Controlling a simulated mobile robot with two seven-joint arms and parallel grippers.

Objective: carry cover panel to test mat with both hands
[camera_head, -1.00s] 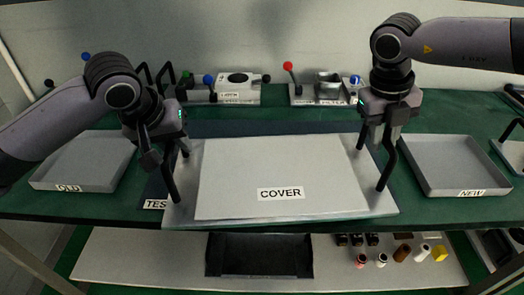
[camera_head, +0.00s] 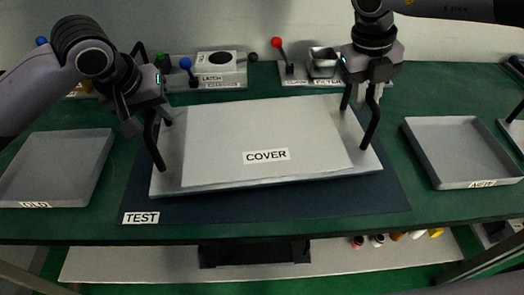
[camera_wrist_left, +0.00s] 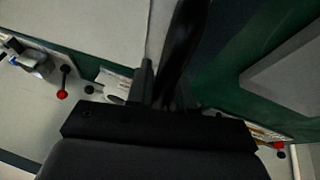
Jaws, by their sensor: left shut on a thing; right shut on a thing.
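The cover panel (camera_head: 220,150) is a pale grey plate labelled COVER, with a black handle at each side. It lies over the dark blue test mat (camera_head: 300,200), slightly rotated, its right side further back. Whether it touches the mat is hard to tell. My left gripper (camera_head: 152,110) is shut on the left black handle (camera_head: 153,140). My right gripper (camera_head: 371,78) is shut on the right black handle (camera_head: 371,122). In the left wrist view a dark handle (camera_wrist_left: 180,45) runs up from the jaws, beside the pale panel (camera_wrist_left: 100,25). The fingertips are mostly hidden there.
A grey OLD tray (camera_head: 55,170) stands left and a grey NEW tray (camera_head: 460,150) right. Behind the panel are the latch fixture (camera_head: 217,70) and filter fixture (camera_head: 322,65) with coloured knobs. A lower shelf (camera_head: 130,264) runs along the front.

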